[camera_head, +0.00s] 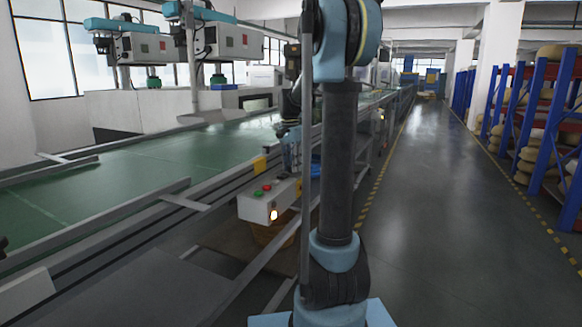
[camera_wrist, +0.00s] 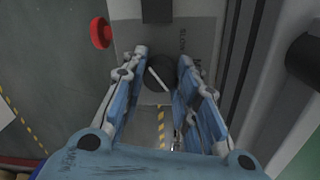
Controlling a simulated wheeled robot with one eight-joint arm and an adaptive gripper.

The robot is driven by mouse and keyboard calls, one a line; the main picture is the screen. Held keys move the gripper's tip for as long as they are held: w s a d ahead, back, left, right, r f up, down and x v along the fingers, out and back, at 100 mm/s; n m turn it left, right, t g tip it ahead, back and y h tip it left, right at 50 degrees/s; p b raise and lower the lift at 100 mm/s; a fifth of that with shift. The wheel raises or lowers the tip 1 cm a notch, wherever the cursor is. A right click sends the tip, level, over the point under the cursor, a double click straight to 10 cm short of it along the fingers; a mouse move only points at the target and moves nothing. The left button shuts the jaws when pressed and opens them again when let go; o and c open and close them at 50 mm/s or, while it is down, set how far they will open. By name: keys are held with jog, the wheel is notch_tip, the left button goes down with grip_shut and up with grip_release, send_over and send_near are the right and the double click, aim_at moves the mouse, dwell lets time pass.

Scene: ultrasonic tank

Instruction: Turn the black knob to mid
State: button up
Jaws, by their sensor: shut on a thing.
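In the wrist view the round black knob (camera_wrist: 156,74) sits on a grey panel (camera_wrist: 125,25), between the tips of my gripper (camera_wrist: 162,62). A white pointer line on its face runs slantwise, from upper left to lower right. My gripper is shut on the knob, one blue finger on each side. In the head view my gripper (camera_head: 291,150) is down by the conveyor's side rail, partly behind my arm; I cannot make out the knob there.
A red round button (camera_wrist: 101,33) protrudes left of the panel in the wrist view. A black cylindrical part (camera_wrist: 304,58) is at the right. In the head view a white control box (camera_head: 262,206) with red and green buttons stands beside the green conveyor (camera_head: 130,165). The aisle (camera_head: 440,190) is clear.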

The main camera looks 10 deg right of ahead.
aim_at(290, 166)
jog(key=n, duration=0.5)
jog(key=shift+w+a+n, duration=0.1)
jog(key=shift+a+n, duration=0.05)
jog(key=shift+n, duration=0.15)
jog(key=n, duration=0.5)
jog(key=shift+t, duration=0.3)
jog(key=shift+n, duration=0.4)
jog(key=o, duration=1.1)
jog(key=r, duration=1.2)
jog(key=shift+a, duration=0.2)
